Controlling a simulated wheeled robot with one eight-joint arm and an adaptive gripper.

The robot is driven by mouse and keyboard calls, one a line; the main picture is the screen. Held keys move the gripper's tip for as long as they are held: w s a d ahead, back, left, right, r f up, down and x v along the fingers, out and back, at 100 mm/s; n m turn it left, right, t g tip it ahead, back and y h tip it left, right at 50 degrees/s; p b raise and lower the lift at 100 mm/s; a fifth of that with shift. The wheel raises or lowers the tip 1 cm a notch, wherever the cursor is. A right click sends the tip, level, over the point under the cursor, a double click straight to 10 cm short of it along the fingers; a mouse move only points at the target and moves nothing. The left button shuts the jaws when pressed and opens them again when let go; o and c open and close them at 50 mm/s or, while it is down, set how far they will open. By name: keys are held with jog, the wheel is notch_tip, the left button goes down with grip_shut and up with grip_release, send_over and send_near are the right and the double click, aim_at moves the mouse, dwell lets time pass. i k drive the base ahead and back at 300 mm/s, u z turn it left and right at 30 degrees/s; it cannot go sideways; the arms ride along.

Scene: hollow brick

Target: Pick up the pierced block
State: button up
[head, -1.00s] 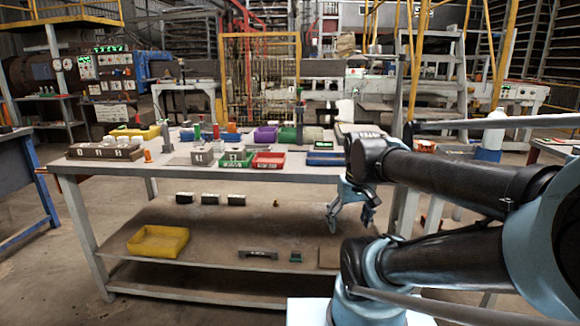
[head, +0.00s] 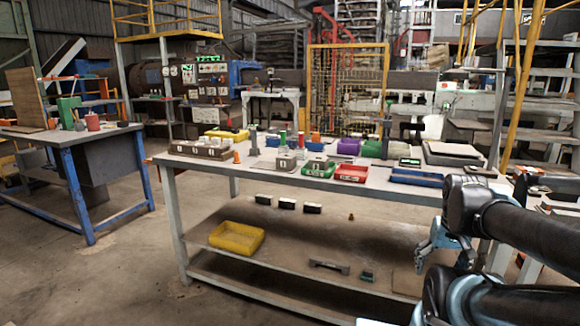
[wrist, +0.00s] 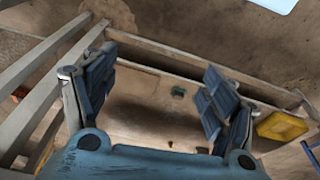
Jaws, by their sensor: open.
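A small grey block with a dark mark or opening (head: 286,161) sits on the top of the workbench (head: 215,175), left of the green bin; it looks like the pierced block, but its hole is too small to make out surely. My gripper (head: 432,258) hangs at the right, in front of the bench's right end and well away from the block. In the wrist view my gripper (wrist: 158,75) is open and empty, its two blue fingers wide apart above the lower shelf. The block does not show in the wrist view.
A green bin (head: 318,172), a red bin (head: 351,173) and a blue tray (head: 416,178) stand right of the block. A brown rack (head: 200,150) is at its left. A yellow bin (head: 236,238) lies on the lower shelf. A blue-legged table (head: 80,190) stands left, with free floor between.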

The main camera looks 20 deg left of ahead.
aim_at(284, 161)
jog(key=z, duration=0.85)
jog(key=k, duration=1.1)
jog(key=u, duration=0.85)
jog(key=i, duration=1.2)
